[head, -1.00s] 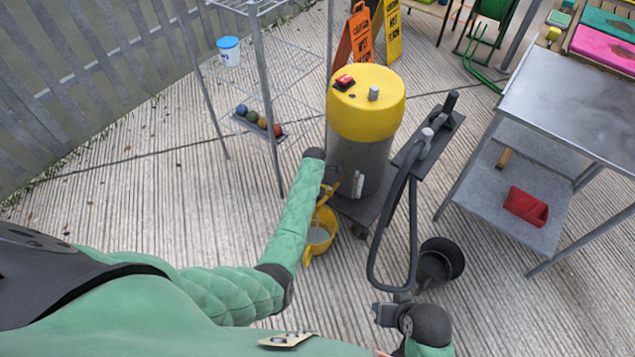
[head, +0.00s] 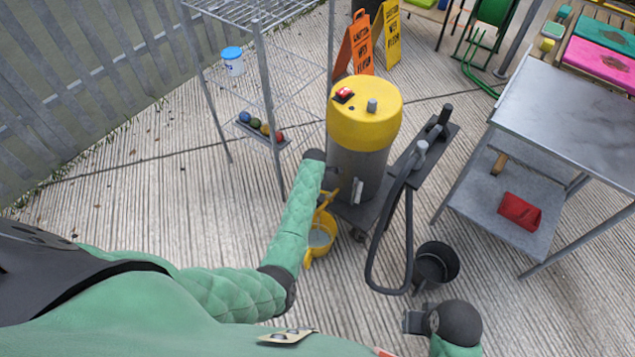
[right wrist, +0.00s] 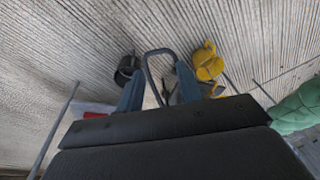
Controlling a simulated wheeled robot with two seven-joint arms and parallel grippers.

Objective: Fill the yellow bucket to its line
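The yellow bucket (head: 326,243) is low beside the yellow-topped grey tank (head: 366,125), with greyish contents showing inside. I cannot make out its line or how the level compares with it. The bucket also shows in the right wrist view (right wrist: 205,58). My left gripper (head: 329,186) is above the bucket at the tank's lower left side, by the bucket's yellow upper parts. My arm hides its fingers, so I cannot tell its grip. My right gripper (head: 412,321) is low at the front, apart from the bucket; its fingers (right wrist: 160,88) are spread and empty.
A black bucket (head: 437,264) stands right of the tank's looping dark hose (head: 371,265). A metal table (head: 570,110) with a red item (head: 520,211) on its shelf is at right. A wire rack (head: 262,60) is behind left. Paving at front left is clear.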

